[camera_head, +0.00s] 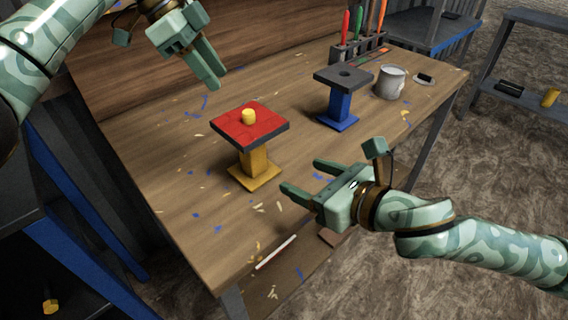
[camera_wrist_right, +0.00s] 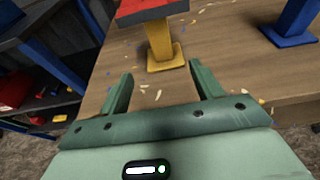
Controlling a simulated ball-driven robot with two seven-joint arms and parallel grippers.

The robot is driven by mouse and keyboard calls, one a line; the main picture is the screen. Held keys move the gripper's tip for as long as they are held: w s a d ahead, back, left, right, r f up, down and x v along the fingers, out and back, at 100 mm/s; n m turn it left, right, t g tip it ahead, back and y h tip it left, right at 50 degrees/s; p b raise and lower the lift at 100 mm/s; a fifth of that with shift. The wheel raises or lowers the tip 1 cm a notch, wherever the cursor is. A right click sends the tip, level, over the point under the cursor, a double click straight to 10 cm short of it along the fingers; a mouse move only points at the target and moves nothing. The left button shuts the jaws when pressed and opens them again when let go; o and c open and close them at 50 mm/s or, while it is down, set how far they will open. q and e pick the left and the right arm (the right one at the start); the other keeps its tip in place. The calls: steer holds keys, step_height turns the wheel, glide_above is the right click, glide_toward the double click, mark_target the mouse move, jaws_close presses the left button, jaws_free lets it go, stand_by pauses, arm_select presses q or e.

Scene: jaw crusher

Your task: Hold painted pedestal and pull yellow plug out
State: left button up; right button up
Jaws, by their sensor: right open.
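The painted pedestal has a red square top with dark edges (camera_head: 262,128) on a yellow column and yellow foot. It stands upright on the workbench. The yellow plug (camera_head: 248,116) sticks up from the middle of its top. In the right wrist view the pedestal's yellow column (camera_wrist_right: 160,42) shows ahead, but the plug is out of frame. My right gripper (camera_head: 301,175) is open and empty, to the right of the column and apart from it. It also shows in the wrist view (camera_wrist_right: 160,84). My left gripper (camera_head: 218,82) is open and empty, above and left of the pedestal.
A blue pedestal (camera_head: 340,105) with a dark holed top stands behind right on the workbench (camera_head: 190,150). Beyond it are a grey mug (camera_head: 390,83) and a rack of coloured-handled tools (camera_head: 358,50). A red-and-white stick (camera_head: 275,253) lies near the front edge. Paint flecks are scattered about.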

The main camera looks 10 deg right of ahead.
mark_target(259, 157)
steer(key=x, duration=1.4)
steer(key=shift+w+a+f, duration=0.15)
steer(key=shift+w+a, duration=0.05)
steer(key=shift+w, duration=0.1)
